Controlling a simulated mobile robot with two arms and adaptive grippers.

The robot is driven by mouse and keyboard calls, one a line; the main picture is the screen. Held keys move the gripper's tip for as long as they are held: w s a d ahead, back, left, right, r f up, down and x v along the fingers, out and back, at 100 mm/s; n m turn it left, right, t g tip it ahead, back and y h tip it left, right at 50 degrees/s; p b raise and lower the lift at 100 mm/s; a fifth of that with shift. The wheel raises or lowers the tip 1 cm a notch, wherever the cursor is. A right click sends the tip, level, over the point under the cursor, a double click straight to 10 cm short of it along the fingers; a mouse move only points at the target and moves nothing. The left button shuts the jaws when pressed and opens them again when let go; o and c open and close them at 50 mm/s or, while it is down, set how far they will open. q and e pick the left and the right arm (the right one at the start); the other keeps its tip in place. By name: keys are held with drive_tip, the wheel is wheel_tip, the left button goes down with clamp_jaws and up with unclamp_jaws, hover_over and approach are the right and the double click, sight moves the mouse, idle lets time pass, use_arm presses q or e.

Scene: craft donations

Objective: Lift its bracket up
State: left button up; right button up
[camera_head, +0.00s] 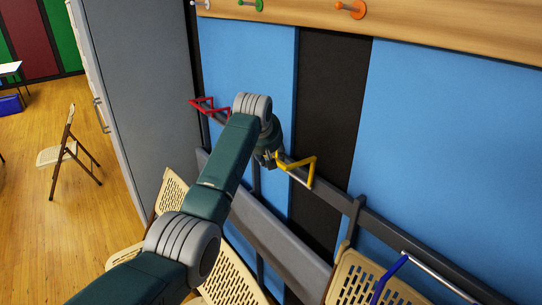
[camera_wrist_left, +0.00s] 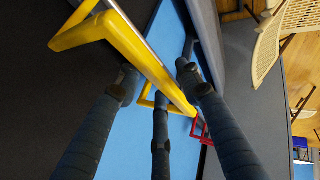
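A yellow bracket (camera_head: 312,168) sticks out from a dark wall rail (camera_head: 384,233). My left gripper (camera_head: 270,158) is at its left end in the head view, and the arm partly hides that spot. In the left wrist view the yellow bracket (camera_wrist_left: 120,35) runs diagonally between the dark fingers of my left gripper (camera_wrist_left: 157,76). The fingers look spread, with gaps beside the bar; touch cannot be made out. A red bracket (camera_head: 208,106) is on the same rail to the left, and a blue bracket (camera_head: 390,276) is at the lower right. My right gripper is not in view.
Folding chairs with perforated tan backs (camera_head: 362,282) stand below the rail. A wooden board with coloured pegs (camera_head: 355,10) runs above. A grey cabinet (camera_head: 150,80) stands at left, with wooden floor and one unfolded chair (camera_head: 62,155) beyond it.

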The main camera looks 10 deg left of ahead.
use_arm(q)
drive_tip(key=v, duration=1.2)
